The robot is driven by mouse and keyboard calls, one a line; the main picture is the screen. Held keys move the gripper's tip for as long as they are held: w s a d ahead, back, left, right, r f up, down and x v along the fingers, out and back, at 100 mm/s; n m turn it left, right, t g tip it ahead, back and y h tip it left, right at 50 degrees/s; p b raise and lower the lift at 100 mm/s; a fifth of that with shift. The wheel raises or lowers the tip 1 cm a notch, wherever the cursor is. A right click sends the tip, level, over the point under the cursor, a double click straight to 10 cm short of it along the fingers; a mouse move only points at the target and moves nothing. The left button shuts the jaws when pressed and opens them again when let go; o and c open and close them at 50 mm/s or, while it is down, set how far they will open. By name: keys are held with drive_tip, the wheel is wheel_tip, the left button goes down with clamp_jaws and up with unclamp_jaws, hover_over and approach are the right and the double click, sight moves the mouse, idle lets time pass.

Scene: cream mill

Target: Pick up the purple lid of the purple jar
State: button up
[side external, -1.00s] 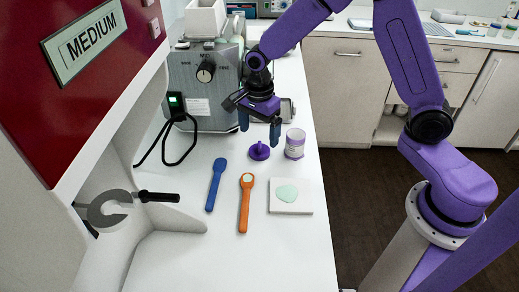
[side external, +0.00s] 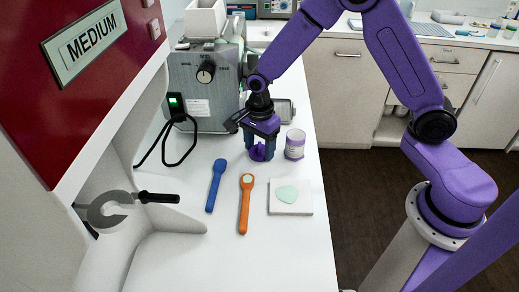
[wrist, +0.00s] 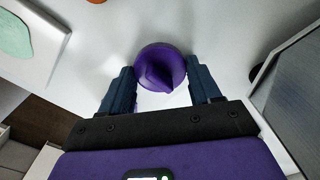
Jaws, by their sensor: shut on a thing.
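The purple lid (side external: 257,156) is a round disc with a raised grip on top. It is at the white table's surface, to the left of the jar; I cannot tell if it touches the table. My gripper (side external: 261,151) points down and is shut on the lid, with a blue finger on each side. The wrist view also shows the lid (wrist: 160,65) between the two fingertips. The purple jar (side external: 295,144), with a pale label, stands upright just right of my gripper and apart from it.
A blue spatula (side external: 215,186) and an orange spoon (side external: 244,208) lie nearer the camera. A white tile (side external: 291,207) with a pale green smear lies at right. The grey mill (side external: 207,85) stands behind with a black cable.

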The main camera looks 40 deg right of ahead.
sight(260, 145)
drive_tip(key=shift+r, duration=0.1)
drive_tip(key=shift+r, duration=0.45)
wheel_tip(260, 145, up, 2)
drive_tip(key=shift+r, duration=0.25)
drive_tip(key=s+d+r, duration=0.3)
drive_tip(key=s+r, duration=0.6)
drive_tip(key=s, duration=0.4)
drive_tip(key=w+d+f, duration=0.4)
drive_tip(key=w+f, duration=0.1)
drive_tip(key=w, duration=0.1)
drive_tip(key=shift+w, duration=0.3)
drive_tip(key=shift+f, duration=0.7)
idle(2.3)
